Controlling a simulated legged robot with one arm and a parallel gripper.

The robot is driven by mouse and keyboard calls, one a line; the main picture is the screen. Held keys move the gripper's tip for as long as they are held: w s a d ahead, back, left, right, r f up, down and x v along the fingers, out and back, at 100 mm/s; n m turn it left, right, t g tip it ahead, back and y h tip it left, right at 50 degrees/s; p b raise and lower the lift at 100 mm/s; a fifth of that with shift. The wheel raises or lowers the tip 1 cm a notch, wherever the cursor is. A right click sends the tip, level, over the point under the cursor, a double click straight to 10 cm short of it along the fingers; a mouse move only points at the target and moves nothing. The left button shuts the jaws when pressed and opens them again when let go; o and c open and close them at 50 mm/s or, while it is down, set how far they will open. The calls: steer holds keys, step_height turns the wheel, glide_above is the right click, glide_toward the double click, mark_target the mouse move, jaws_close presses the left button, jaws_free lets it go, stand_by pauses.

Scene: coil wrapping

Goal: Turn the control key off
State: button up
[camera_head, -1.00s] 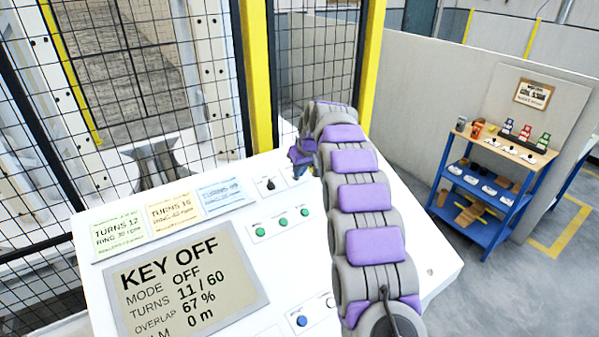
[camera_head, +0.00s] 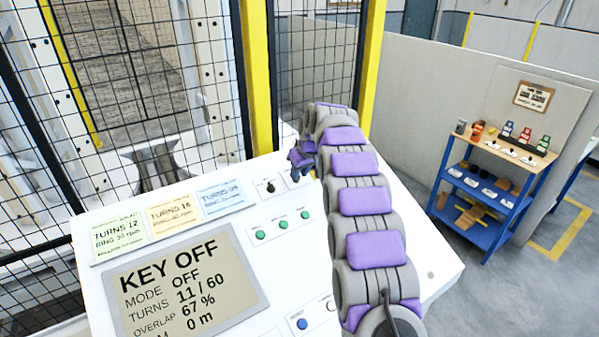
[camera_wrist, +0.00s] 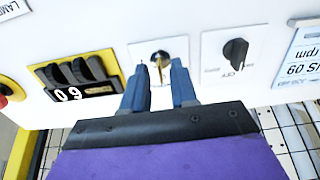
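The control key (camera_wrist: 160,62) is a small brass key in a round lock on a white plate. In the wrist view it stands just beyond and between my fingertips, with a gap on each side. My gripper (camera_wrist: 160,72) is open, its two dark blue fingers apart and pointing at the lock. In the head view my gripper (camera_head: 303,160) is over the upper right of the white control panel (camera_head: 385,235), and the key is hard to make out there. The screen (camera_head: 185,280) reads KEY OFF, MODE OFF, turns 11 / 60.
A black selector knob (camera_wrist: 235,52) marked OFF is beside the key. A dark thumbwheel (camera_wrist: 75,75) is on the other side. Green buttons (camera_head: 282,225) and a blue button (camera_head: 302,323) are lower on the panel. A mesh fence (camera_head: 110,90) stands behind; a blue shelf (camera_head: 485,237) is at right.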

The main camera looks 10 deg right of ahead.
steer(key=p+v, duration=0.1)
steer(key=v, duration=1.6)
steer(key=shift+s, duration=0.1)
steer(key=s+a+f+m+g+b, duration=0.1)
steer(key=s+f, duration=0.6)
steer(key=s, duration=1.1)
steer(key=s+a+f+m+g+h+b, duration=0.1)
steer(key=s+f, duration=0.6)
steer(key=s, duration=1.1)
steer(key=s+f+m+g+b, duration=0.2)
steer(key=s+f, duration=0.6)
steer(key=s, duration=1)
steer(key=g+b, duration=0.2)
steer(key=b, duration=0.1)
steer(key=shift+a+m+h, duration=0.3)
steer(key=shift+a+h, duration=0.1)
steer(key=shift+s+a+r, duration=0.1)
steer(key=shift+a, duration=0.1)
